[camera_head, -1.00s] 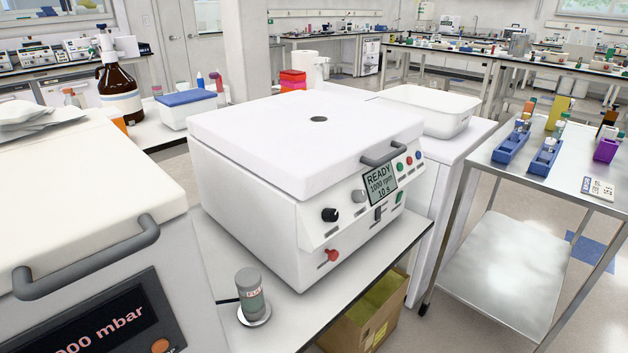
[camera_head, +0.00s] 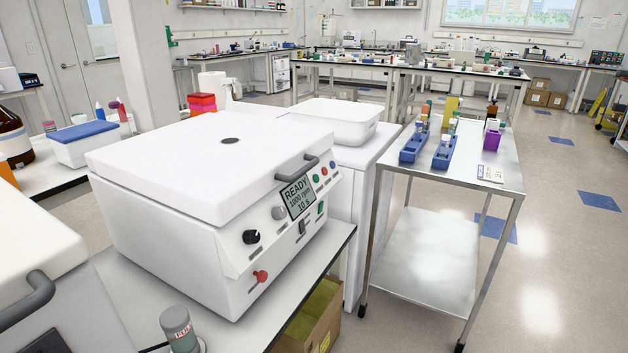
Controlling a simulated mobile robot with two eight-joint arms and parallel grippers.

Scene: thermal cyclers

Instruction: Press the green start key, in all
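A white benchtop machine with a closed lid (camera_head: 190,175) stands on a bench at the left centre. Its sloped front panel has a display (camera_head: 297,197) reading READY, 1000 rpm, 10 s. A small round green button (camera_head: 316,178) sits right of the display, in a row with a red button (camera_head: 325,171) and a blue button (camera_head: 333,164). A second green control (camera_head: 320,207) is lower on the panel, beside a dark switch (camera_head: 302,227). Their labels are too small to read. Neither of my grippers is in view.
A grey lid handle (camera_head: 298,166) juts out above the panel. A black knob (camera_head: 251,237), a red knob (camera_head: 261,276) and a grey cylinder (camera_head: 178,328) are nearby. A steel cart (camera_head: 430,270) with racks stands right. Open floor lies further right.

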